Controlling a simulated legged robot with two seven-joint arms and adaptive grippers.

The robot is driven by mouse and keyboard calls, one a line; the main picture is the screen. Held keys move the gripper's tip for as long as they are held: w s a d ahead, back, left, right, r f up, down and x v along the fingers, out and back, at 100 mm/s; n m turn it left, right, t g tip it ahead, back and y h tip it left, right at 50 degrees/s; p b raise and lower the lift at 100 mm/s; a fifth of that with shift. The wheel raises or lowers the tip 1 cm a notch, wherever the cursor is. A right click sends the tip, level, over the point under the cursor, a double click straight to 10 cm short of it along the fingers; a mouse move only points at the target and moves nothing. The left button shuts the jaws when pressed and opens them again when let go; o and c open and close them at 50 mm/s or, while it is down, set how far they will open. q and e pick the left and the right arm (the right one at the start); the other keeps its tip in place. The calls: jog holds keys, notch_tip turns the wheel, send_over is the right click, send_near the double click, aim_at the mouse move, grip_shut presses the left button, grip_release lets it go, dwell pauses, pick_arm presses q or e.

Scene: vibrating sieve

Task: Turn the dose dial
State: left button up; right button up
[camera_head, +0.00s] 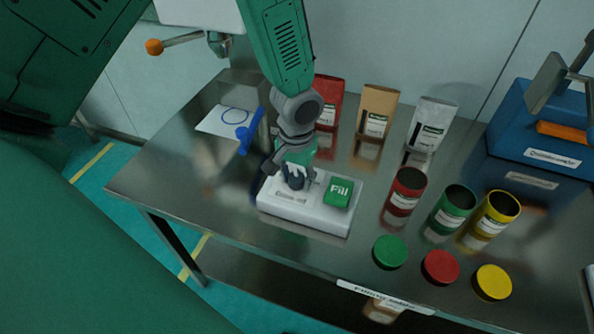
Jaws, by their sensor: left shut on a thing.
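The dose dial (293,181) is a dark knob on top of a white box (303,211) on the steel table. My left gripper (291,172) points down over the box and is shut on the dial, covering much of it. A green button marked "Fill" (339,192) sits on the same box, right of the dial and apart from the gripper.
Red, brown and white bags (376,110) stand behind. Red, green and yellow cans (453,210) and matching lids (441,267) are on the right, before a blue case (540,125). A blue scoop-like tool (247,135) and paper (222,121) lie left.

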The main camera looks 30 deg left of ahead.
aim_at(299, 175)
pick_arm(q)
jog(key=m+p, duration=0.1)
jog(key=m, duration=0.1)
jog(key=m+p, duration=0.1)
jog(key=m, duration=0.1)
jog(key=m+p, duration=0.1)
jog(key=m, duration=0.1)
jog(key=shift+w+r, duration=0.15)
jog(key=shift+w, duration=0.1)
jog(key=m+p, duration=0.2)
jog(key=m, duration=0.4)
jog(key=shift+m+p, duration=0.3)
jog(key=o, duration=1.1)
jog(key=shift+o, duration=0.2)
jog(key=shift+w+f, duration=0.1)
jog(key=shift+f, duration=0.15)
jog(key=shift+r, duration=0.4)
notch_tip(299, 175, up, 11)
